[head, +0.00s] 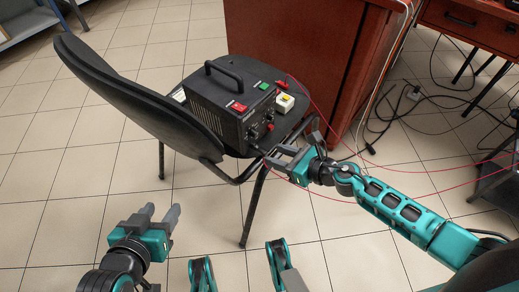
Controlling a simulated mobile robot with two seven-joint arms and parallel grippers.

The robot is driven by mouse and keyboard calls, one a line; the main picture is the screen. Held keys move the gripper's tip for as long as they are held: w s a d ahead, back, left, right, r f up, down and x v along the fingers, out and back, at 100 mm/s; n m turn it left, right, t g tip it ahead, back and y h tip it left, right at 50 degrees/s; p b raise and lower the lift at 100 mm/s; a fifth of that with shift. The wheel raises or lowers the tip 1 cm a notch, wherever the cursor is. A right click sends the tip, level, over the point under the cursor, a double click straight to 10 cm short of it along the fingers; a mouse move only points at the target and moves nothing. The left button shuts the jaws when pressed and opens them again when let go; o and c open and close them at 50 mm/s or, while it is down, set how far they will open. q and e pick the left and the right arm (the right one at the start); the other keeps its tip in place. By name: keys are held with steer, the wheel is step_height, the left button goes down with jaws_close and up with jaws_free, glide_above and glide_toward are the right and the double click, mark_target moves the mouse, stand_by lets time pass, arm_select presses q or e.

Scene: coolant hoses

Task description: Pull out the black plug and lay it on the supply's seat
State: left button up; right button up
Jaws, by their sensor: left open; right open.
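A black power supply (229,105) with a top handle stands on the dark seat (297,120) of a black chair. Its front panel faces right and carries knobs and sockets, with a red plug (268,126) at it. The black plug is hard to tell from the dark panel; a small dark piece (257,148) at the panel's lower edge may be it. My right gripper (274,157) is open, its fingers pointing left close to this piece; I cannot tell whether they touch it.
The chair's backrest (135,97) rises on the left. Red cables (380,166) run right, by a wooden desk (300,45). The tiled floor in front is clear.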

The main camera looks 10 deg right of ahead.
mark_target(265, 152)
steer(key=shift+b+x, duration=0.5)
steer(key=shift+x, duration=2.45)
jaws_close()
steer(key=shift+s, duration=0.15)
steer(key=shift+s+d, duration=0.9)
steer(key=shift+s, duration=0.25)
steer(key=shift+s+d, duration=0.9)
steer(key=shift+s, duration=0.25)
